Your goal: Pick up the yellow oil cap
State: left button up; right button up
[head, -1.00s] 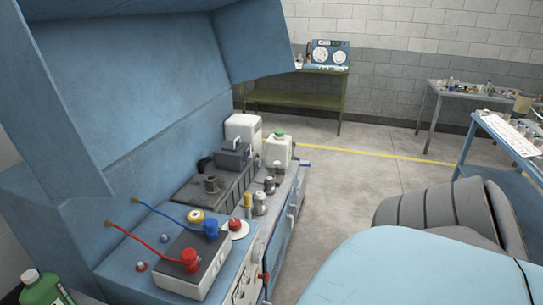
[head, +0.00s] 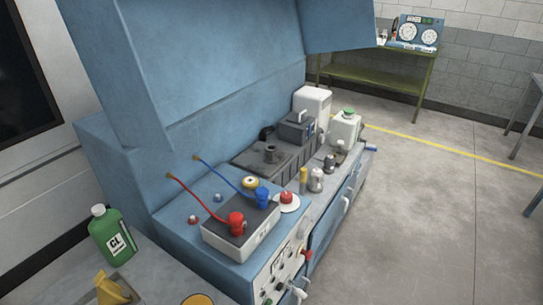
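A round yellow piece with a pale centre (head: 250,183) sits on the blue bench top, just behind the battery with red and blue clamps. A flat yellow disc with a dark rim (head: 198,299) shows at the bottom edge on the grey table, mostly cut off. A folded-looking yellow object (head: 114,290) stands at the lower left, also partly cut off. I cannot tell for sure which of these is the oil cap. Neither of my grippers is in view.
The battery (head: 241,231) stands on the blue bench (head: 180,238). A green bottle (head: 110,234) stands on the grey table at left. White canisters (head: 312,101) stand farther back. The floor (head: 420,220) at right is clear.

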aim_at(250, 182)
jog(key=i+l+u, duration=0.1)
jog(key=l, duration=0.25)
jog(key=i+l+u, duration=0.15)
jog(key=l, duration=0.25)
jog(key=i+l+u, duration=0.1)
jog(key=i+l, duration=0.15)
jog(key=l, duration=0.15)
jog(key=i+l+u, duration=0.1)
jog(key=l, duration=0.3)
jog(key=i+l+u, duration=0.15)
jog(key=l, duration=0.25)
jog(key=i+l+u, duration=0.1)
jog(key=l, duration=0.35)
